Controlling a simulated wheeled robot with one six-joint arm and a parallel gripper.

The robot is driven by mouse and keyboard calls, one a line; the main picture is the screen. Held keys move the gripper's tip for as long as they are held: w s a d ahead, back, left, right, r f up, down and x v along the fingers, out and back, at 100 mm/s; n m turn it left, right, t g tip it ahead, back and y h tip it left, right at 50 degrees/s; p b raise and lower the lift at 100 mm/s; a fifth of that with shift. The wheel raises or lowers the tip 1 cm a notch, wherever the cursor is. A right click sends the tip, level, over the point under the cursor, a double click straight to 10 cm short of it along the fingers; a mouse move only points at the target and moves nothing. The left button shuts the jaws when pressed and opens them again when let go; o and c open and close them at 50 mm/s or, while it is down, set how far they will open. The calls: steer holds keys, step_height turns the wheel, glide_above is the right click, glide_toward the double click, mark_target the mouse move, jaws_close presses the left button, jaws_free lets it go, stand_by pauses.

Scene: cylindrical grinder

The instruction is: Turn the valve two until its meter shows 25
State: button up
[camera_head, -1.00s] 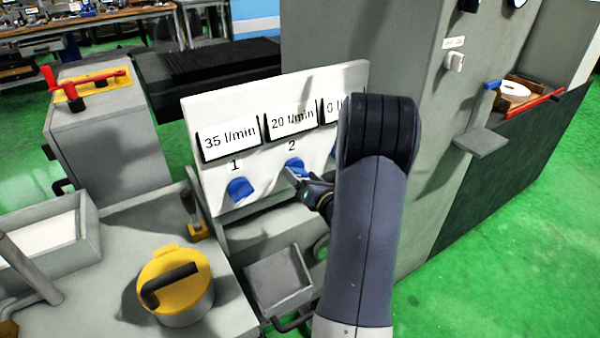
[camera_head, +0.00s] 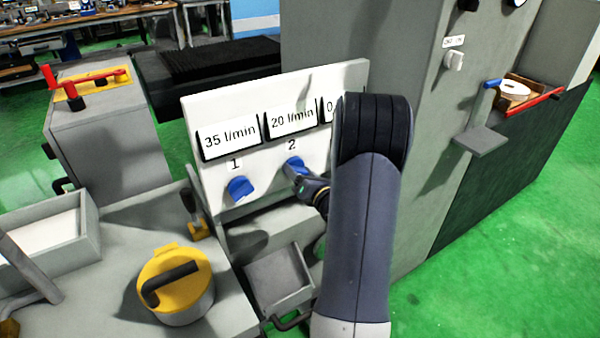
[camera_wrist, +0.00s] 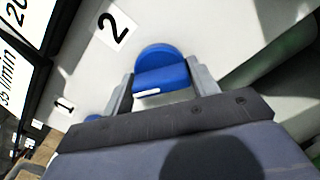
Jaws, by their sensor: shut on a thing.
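The white panel (camera_head: 330,82) carries valve two (camera_head: 293,166), a blue knob under the label 2. Its meter (camera_head: 292,121) reads 20 l/min. In the wrist view the blue knob (camera_wrist: 162,76) sits between the two grey fingers of my gripper (camera_wrist: 160,88), which is shut on it. In the head view my gripper (camera_head: 304,180) reaches the knob from the lower right. The gripper covers part of the knob there.
Valve one (camera_head: 240,188), another blue knob, is to the left under a meter (camera_head: 230,138) reading 35 l/min. A third meter (camera_head: 327,108) is mostly hidden by my arm. A yellow-lidded pot (camera_head: 178,285) and an open grey bin (camera_head: 279,277) stand in front.

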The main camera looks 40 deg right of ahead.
steer(key=shift+f+n+b, duration=0.2)
steer(key=shift+n+b, duration=0.8)
steer(key=shift+b, duration=0.5)
steer(key=shift+r+n+b, duration=0.2)
steer(key=shift+n+b, duration=0.4)
steer(key=shift+n, duration=0.1)
steer(key=o, duration=1)
steer(key=shift+c, duration=0.2)
steer(key=shift+s, duration=0.1)
steer(key=s, duration=1)
steer(key=shift+s+a, duration=0.3)
steer(key=shift+s, duration=0.05)
steer(key=shift+w, duration=0.15)
